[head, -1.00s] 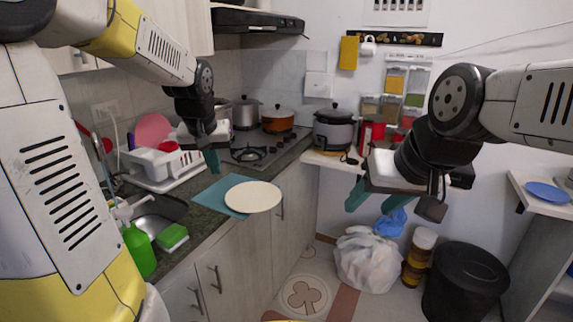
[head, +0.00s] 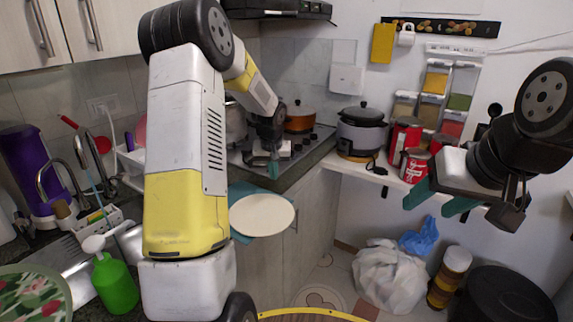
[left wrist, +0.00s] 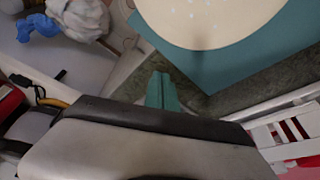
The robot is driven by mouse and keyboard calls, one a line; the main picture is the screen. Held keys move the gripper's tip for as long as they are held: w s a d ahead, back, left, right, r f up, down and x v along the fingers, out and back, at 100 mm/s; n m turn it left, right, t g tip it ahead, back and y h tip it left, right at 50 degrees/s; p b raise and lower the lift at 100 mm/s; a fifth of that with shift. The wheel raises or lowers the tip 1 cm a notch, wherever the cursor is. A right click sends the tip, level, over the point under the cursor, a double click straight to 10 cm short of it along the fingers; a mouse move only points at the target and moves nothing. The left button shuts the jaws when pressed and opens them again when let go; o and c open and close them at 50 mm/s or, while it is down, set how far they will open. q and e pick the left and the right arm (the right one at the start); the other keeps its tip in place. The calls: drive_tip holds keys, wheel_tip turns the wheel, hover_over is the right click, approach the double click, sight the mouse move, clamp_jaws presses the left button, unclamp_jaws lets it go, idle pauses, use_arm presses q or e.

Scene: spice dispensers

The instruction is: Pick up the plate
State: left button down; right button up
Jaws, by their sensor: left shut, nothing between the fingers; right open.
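The round cream plate (head: 262,215) lies on a teal mat (head: 243,187) at the front edge of the counter and appears to jut past that edge. It also shows at the top of the left wrist view (left wrist: 205,18), on the teal mat (left wrist: 215,70). My left gripper (head: 274,168) is beyond the plate, close to the stove, with its fingers pointing down. It is shut and empty, apart from the plate. My right gripper (head: 440,200) is open and empty in the air at the right. My left arm hides part of the counter left of the plate.
A stove with an orange pot (head: 300,117) stands behind my left gripper. A rice cooker (head: 361,130) and red tins (head: 405,135) stand on the shelf. A green bottle (head: 115,284) and a patterned plate (head: 35,296) are at the left. A white bag (head: 390,278) lies on the floor.

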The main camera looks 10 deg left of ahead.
use_arm(q)
drive_tip(key=x, duration=0.4)
drive_tip(key=shift+s+f, duration=0.2)
drive_tip(key=shift+f, duration=0.2)
drive_tip(key=shift+s+d+r, duration=0.1)
drive_tip(key=shift+s+d, duration=0.05)
drive_tip(key=shift+s, duration=0.7)
drive_tip(key=shift+s+d, duration=0.15)
drive_tip(key=shift+s, duration=0.7)
